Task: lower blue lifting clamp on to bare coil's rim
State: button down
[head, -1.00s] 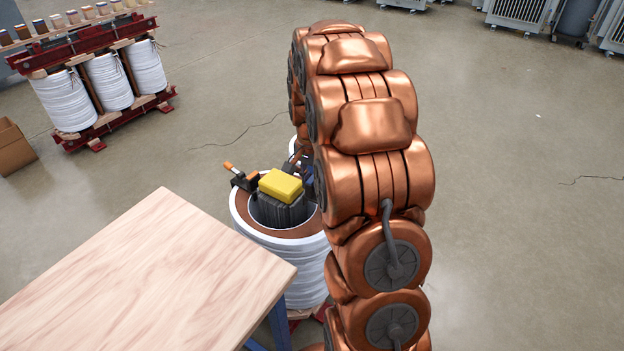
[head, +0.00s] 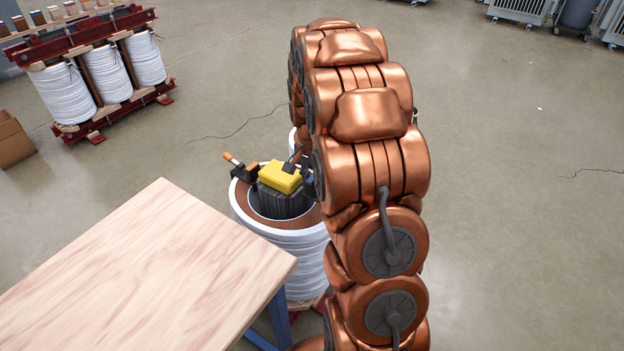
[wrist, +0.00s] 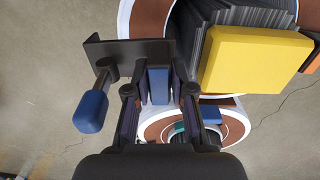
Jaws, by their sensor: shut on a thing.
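My gripper (wrist: 158,88) is shut on the blue lifting clamp (wrist: 90,111), a dark plate with a blue handle and a blue block between the fingers. It is in the wrist view, left of the yellow block. A large white coil (head: 290,250) with a brown rim stands by the table and surrounds a dark laminated core topped by a yellow block (head: 280,177). A second coil (wrist: 239,124) shows lower in the wrist view, partly behind the gripper. I cannot tell which coil is the bare one, nor whether the clamp touches a rim. My arm hides the gripper in the head view.
An orange-handled clamp (head: 240,168) sits on the large coil's rim at its left. A wooden table (head: 145,265) stands at lower left. A red-framed transformer (head: 100,75) is at upper left and a cardboard box (head: 14,140) at far left. The floor at right is clear.

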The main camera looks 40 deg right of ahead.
aim_at(312, 195)
jog(key=shift+d+m, duration=0.15)
jog(key=shift+m, duration=0.15)
jog(key=shift+f+b, duration=0.65)
jog(key=shift+f, duration=2.45)
dwell(1.0)
jog(key=c, duration=0.9)
grip_release()
jog(key=r, duration=1.2)
jog(key=shift+w, duration=0.2)
jog(key=shift+a, duration=0.2)
